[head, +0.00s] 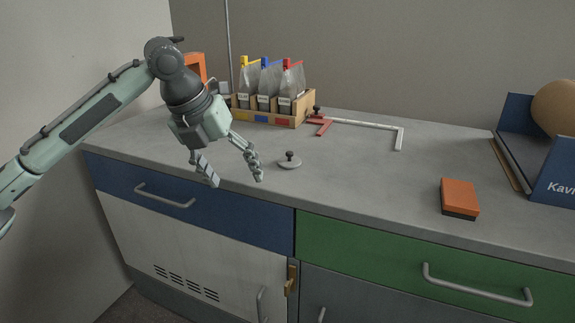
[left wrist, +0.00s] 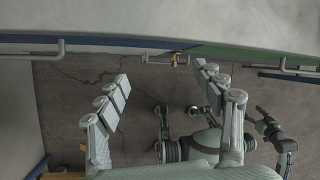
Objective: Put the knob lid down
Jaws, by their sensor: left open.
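The knob lid (head: 289,161) is a small grey disc with a dark knob on top. In the head view it lies flat on the grey bench top, knob up, near the front edge. My left gripper (head: 236,181) is open and empty, in front of and to the left of the lid, apart from it, fingers pointing down. In the left wrist view the open left gripper (left wrist: 165,95) has nothing between its fingers but floor and the drawer fronts beyond. The lid does not show in that view. My right gripper is not seen in the head view.
A wooden box (head: 307,112) with bagged parts stands at the back. A red and silver clamp (head: 365,123) lies beside it. An orange block (head: 459,197) sits at the right front, near a blue box (head: 556,172). The bench middle is clear.

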